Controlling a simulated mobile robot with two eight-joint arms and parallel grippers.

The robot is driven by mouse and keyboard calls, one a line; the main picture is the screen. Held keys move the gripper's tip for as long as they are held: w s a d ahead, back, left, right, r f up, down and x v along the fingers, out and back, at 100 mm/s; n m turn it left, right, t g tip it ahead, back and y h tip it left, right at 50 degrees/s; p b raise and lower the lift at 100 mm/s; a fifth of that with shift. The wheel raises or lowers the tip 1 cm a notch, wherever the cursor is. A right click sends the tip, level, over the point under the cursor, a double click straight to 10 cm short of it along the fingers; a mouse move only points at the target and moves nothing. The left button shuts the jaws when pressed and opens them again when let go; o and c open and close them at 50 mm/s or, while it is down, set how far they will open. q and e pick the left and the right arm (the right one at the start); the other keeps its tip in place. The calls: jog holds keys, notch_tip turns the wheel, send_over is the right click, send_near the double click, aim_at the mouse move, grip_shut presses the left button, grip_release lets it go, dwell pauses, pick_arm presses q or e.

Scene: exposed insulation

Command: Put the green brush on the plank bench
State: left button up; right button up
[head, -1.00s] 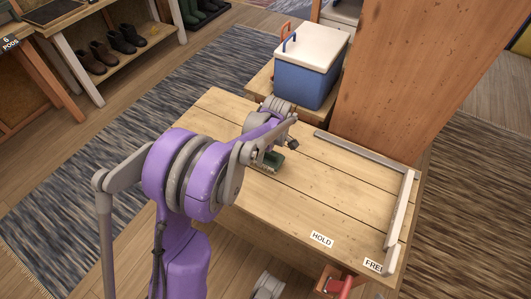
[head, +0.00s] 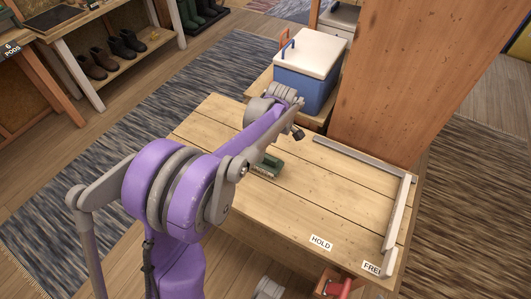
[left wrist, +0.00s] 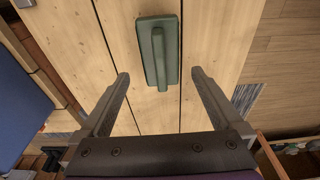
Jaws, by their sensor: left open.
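The green brush (head: 267,165) lies on the plank bench (head: 330,200), left of its middle, partly hidden by my left arm in the head view. In the left wrist view, the green brush (left wrist: 158,52) lies lengthwise along the planks, its raised handle facing up. My left gripper (left wrist: 160,75) is open and empty. Its fingers point toward the brush, which shows between and beyond the fingertips, apart from both. In the head view the left fingers are mostly hidden behind the wrist.
A metal rail (head: 355,156) edges the bench's far and right sides. HOLD (head: 321,242) and FREE (head: 371,268) labels sit near the front. A blue cooler (head: 306,78) stands behind, beside a tall wooden panel (head: 410,80). The bench's middle is clear.

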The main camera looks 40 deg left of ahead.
pick_arm(q)
jog(key=r, duration=0.4)
jog(key=shift+d+p, duration=0.25)
jog(key=shift+p, duration=0.05)
jog(key=s+d+m+t+h, duration=0.1)
jog(key=s+d+m+t, duration=0.1)
jog(key=s+d+m, duration=0.5)
jog(key=s+d+f+m+t, duration=0.1)
jog(key=s+d+m+t, duration=0.2)
jog(key=s+d+m, duration=0.4)
jog(key=s+m, duration=0.5)
jog(key=s, duration=0.3)
jog(key=shift+d+f+h, duration=0.15)
jog(key=shift+d+h, duration=0.25)
pick_arm(e)
jog(key=shift+r, duration=0.5)
jog(key=shift+r, duration=0.1)
pick_arm(q)
notch_tip(320, 180, up, 14)
jog(key=w+p, duration=0.1)
jog(key=p, duration=1.1)
jog(key=shift+w+t+p, duration=0.3)
jog(key=shift+w, duration=0.1)
pick_arm(e)
notch_tip(320, 180, up, 14)
jog(key=w, duration=0.1)
jog(key=shift+w+t, duration=0.3)
jog(key=shift+w, duration=0.05)
